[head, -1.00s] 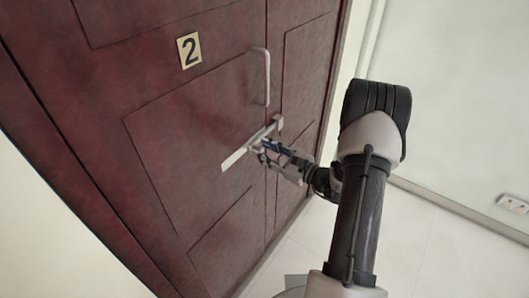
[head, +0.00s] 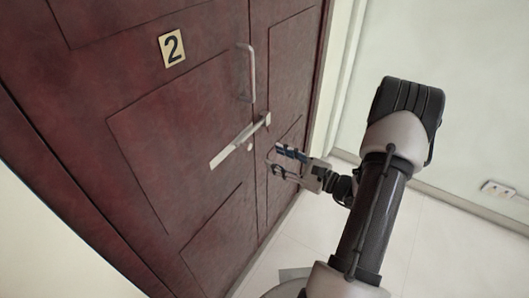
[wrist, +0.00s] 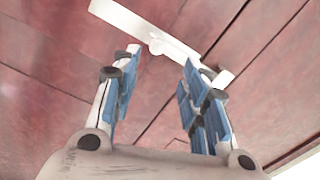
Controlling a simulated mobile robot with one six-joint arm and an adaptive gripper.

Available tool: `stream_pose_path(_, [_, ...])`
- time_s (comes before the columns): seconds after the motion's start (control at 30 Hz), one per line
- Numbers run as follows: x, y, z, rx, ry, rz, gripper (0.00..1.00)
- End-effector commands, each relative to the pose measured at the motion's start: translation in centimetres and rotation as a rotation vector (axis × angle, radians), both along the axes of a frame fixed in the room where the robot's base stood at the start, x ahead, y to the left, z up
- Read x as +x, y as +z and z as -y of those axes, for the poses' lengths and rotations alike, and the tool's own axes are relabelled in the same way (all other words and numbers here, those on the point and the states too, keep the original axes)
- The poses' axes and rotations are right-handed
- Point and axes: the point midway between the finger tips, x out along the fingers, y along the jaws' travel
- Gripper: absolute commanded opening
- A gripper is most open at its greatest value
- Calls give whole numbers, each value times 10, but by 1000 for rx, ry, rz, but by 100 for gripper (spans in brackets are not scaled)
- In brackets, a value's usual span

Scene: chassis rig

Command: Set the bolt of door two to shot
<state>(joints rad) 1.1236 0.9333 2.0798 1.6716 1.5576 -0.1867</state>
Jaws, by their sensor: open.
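Door two (head: 180,130) is dark red, with a yellow plate (head: 172,48) marked 2. Its bolt (head: 228,150) is a pale bar lying across the door face, with a small knob (head: 249,146) below it. The bar appears to span the seam and meet the small keeper (head: 267,118) on the adjoining panel. In the wrist view the bolt (wrist: 128,20), knob (wrist: 156,46) and keeper (wrist: 222,79) show beyond the fingertips. My gripper (head: 274,160) is open and empty, right of the bolt and apart from it; its fingers also show in the wrist view (wrist: 160,58).
A pale vertical pull handle (head: 248,74) stands out from the door above the bolt. A pale wall (head: 440,50) with a socket (head: 497,189) is at the right. The tiled floor (head: 430,240) there looks clear.

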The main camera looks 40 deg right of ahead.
Motion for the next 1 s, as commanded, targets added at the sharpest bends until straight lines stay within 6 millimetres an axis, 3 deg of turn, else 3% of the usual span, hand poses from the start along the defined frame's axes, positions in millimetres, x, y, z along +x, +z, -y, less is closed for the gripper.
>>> stream_pose_path(0.23, [-24,0,8,0,0,0,41])
stream_pose_path(0.83, [-25,0,9,-1,2,0,41])
stream_pose_path(0.93, [-21,6,-1,-24,37,-3,41])
stream_pose_path(1.0, [-15,17,-21,-72,109,-9,41])
